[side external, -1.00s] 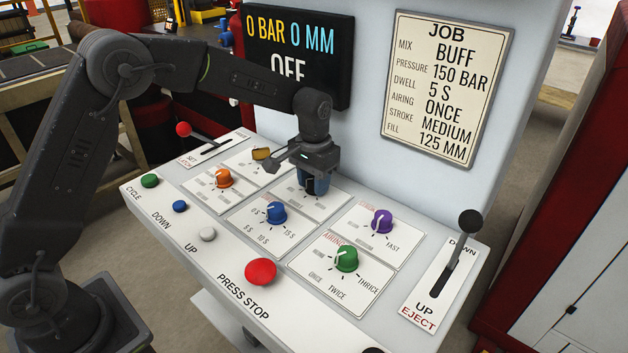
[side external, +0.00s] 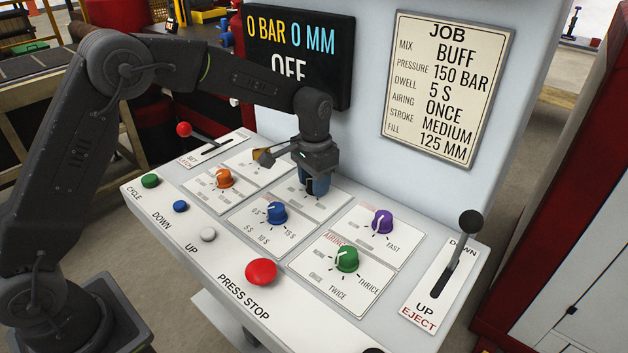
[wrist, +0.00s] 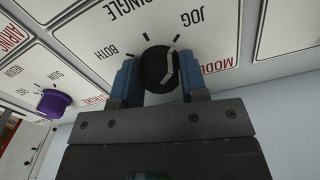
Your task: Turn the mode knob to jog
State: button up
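The mode knob (wrist: 157,68) is black with a white pointer line, on a white plate marked BOTH, SINGLE and JOG. In the wrist view the upper end of its pointer lies near the tick by the JOG label (wrist: 188,15). My gripper (wrist: 158,80) has its two blue fingers on either side of the knob, seemingly pressed against it. In the side view my gripper (side external: 316,186) is down at the back row of the panel and hides the knob.
A purple knob (side external: 381,221), a blue knob (side external: 276,212), a green knob (side external: 346,258) and an orange knob (side external: 224,178) stand around my gripper. A red stop button (side external: 261,272) is at the front. The display (side external: 297,58) reads OFF.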

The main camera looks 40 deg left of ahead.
jog(key=o, duration=0.4)
notch_tip(320, 180, up, 14)
jog(key=shift+f, duration=0.1)
dwell(0.4)
jog(key=s+a+r+n+t, duration=0.1)
jog(key=s+r, duration=0.2)
jog(key=s, duration=0.4)
jog(key=s+a+r+t, duration=0.2)
jog(key=s+r, duration=0.1)
jog(key=s, duration=0.4)
jog(key=s+f+t, duration=0.1)
jog(key=s+f, duration=0.1)
jog(key=s, duration=0.3)
jog(key=s+f+n, duration=0.1)
jog(key=s, duration=0.4)
jog(key=s+a+f+t, duration=0.1)
jog(key=s+f, duration=0.1)
jog(key=s, duration=0.3)
jog(key=shift+s+f+t, duration=0.2)
jog(key=shift+f+t, duration=0.1)
jog(key=shift+f, duration=0.05)
